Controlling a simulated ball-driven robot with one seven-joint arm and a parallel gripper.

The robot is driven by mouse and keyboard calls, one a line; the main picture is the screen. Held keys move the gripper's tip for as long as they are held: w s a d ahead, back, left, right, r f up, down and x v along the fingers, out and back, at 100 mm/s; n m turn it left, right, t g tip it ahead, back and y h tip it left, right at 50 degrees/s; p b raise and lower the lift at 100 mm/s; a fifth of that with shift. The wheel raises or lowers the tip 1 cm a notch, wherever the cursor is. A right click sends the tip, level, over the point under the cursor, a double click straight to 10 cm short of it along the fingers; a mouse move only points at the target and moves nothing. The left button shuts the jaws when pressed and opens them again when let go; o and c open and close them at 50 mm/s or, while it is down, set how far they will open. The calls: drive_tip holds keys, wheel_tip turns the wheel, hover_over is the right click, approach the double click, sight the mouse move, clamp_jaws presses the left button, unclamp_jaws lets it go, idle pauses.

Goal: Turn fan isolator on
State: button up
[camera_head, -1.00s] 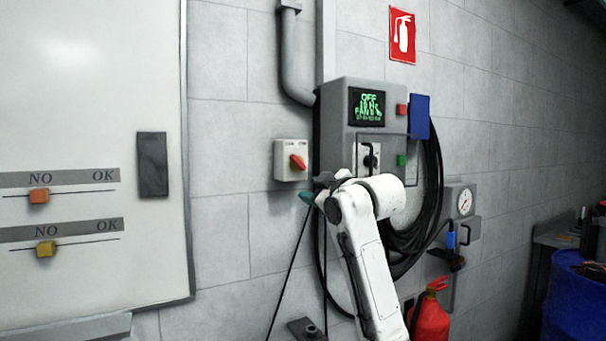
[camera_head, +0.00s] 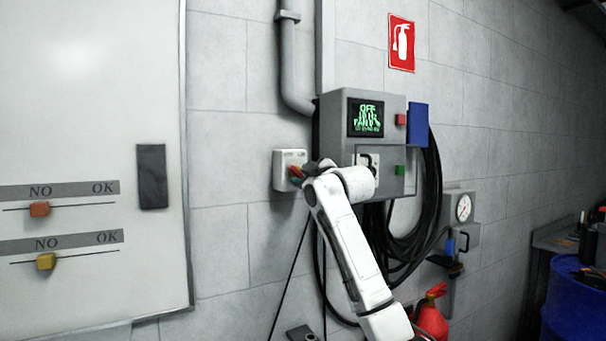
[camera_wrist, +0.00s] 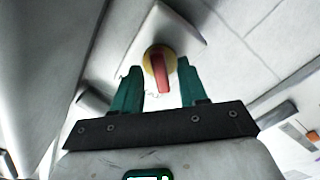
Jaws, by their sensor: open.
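The fan isolator is a small light-grey box (camera_head: 283,170) on the wall, left of the grey control cabinet. Its red rotary handle is partly hidden behind my gripper (camera_head: 305,171) in the head view. In the wrist view the red handle (camera_wrist: 164,74) sits on a yellow round base (camera_wrist: 152,54) and lies nearly upright in the picture, slightly tilted. My gripper (camera_wrist: 161,88) is open, with its two green fingers on either side of the handle's lower end. Gaps show between the handle and both fingers; I cannot tell the depth between them.
The control cabinet (camera_head: 335,130) has a green-lit screen (camera_head: 367,117) reading OFF, a red button (camera_head: 401,119) and a green button (camera_head: 399,170). A black hose (camera_head: 432,200) hangs at right. A whiteboard (camera_head: 80,120) with NO/OK sliders is at left. A red extinguisher (camera_head: 432,318) stands low.

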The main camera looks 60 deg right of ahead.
drive_tip(key=shift+w+d, duration=0.1)
drive_tip(key=shift+w, duration=0.1)
clamp_jaws()
idle(0.3)
